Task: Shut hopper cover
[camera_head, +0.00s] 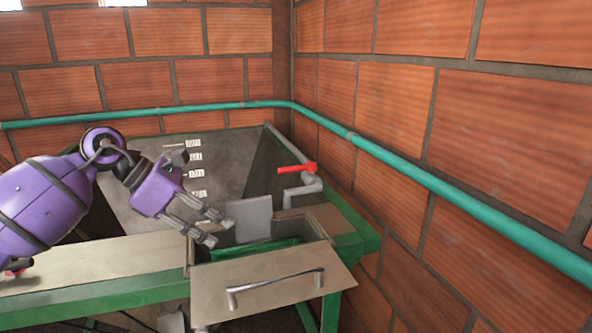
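The hopper cover (262,272) is a flat beige panel with a grey metal handle (276,287). It is open, tilted outward from the front edge of the box-like hopper (318,222). The hopper's opening shows a green inside (252,248). My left gripper (219,231) comes in from the left, with two grey fingers parted and nothing between them. In the picture its fingertips are at the left of the opening, above the cover and its handle; touching is not visible. My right gripper is not in view.
A grey upright plate (250,218) stands behind the opening. A red-handled valve (297,168) on a grey pipe is beyond it. A large grey tank (217,180) with white level marks is behind. A teal pipe (420,186) runs along the brick walls.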

